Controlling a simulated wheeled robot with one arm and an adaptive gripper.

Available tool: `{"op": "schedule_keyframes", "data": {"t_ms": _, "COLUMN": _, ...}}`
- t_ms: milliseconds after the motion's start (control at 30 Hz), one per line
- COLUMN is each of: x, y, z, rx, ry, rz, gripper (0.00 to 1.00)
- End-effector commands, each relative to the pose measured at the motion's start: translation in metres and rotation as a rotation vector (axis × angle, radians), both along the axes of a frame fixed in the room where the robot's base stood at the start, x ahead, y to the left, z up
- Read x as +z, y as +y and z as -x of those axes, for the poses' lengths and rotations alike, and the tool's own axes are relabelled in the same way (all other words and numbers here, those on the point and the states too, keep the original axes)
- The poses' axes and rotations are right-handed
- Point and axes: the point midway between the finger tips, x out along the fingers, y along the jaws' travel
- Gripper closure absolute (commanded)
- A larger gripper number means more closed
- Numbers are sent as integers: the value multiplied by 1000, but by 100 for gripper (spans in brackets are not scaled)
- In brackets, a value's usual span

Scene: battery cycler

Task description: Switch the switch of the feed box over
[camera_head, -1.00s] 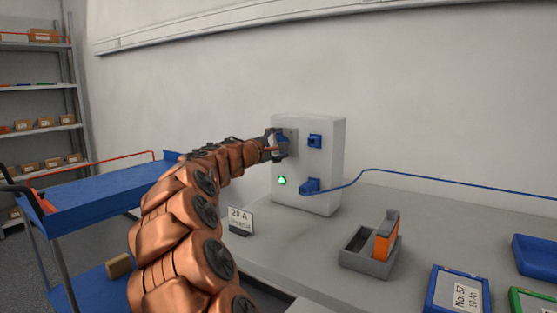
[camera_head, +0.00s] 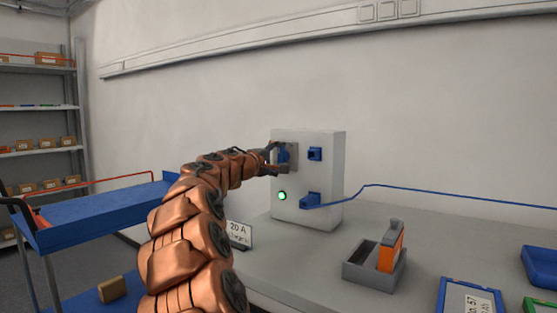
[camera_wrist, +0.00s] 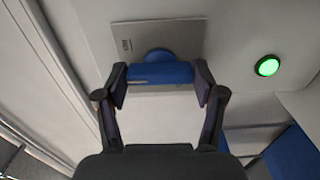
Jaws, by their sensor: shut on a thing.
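The feed box (camera_head: 325,205) is a light grey cabinet standing on the bench against the wall. Its switch is a blue handle (camera_wrist: 162,73) on a grey plate (camera_wrist: 180,35) at the upper left of the box front. My gripper (camera_head: 277,157) is at this switch, its two dark fingers on either side of the blue handle in the wrist view (camera_wrist: 160,85), shut on it. A green lamp (camera_head: 282,196) glows below the switch; it also shows in the wrist view (camera_wrist: 267,66). In the head view my fingers partly hide the switch.
A blue socket (camera_head: 315,154) sits right of the switch. A blue plug (camera_head: 311,200) with a blue cable (camera_head: 420,189) is lower on the box. A grey holder (camera_head: 366,273) with an orange block (camera_head: 391,250), a "20 A" sign (camera_head: 240,236) and a blue cart (camera_head: 95,215) are nearby.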

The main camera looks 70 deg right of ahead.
Motion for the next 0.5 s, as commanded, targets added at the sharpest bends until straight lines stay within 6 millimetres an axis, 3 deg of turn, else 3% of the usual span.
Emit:
{"op": "schedule_keyframes", "data": {"t_ms": 67, "x": 0, "y": 0, "z": 0, "rx": 1, "ry": -2, "rz": 0, "gripper": 66}}
{"op": "schedule_keyframes", "data": {"t_ms": 100, "x": 0, "y": 0, "z": 0, "rx": 1, "ry": -2, "rz": 0, "gripper": 29}}
{"op": "schedule_keyframes", "data": {"t_ms": 333, "x": 0, "y": 0, "z": 0, "rx": 0, "ry": -1, "rz": 0, "gripper": 6}}
{"op": "schedule_keyframes", "data": {"t_ms": 500, "x": 0, "y": 0, "z": 0, "rx": 0, "ry": 0, "rz": 0, "gripper": 6}}
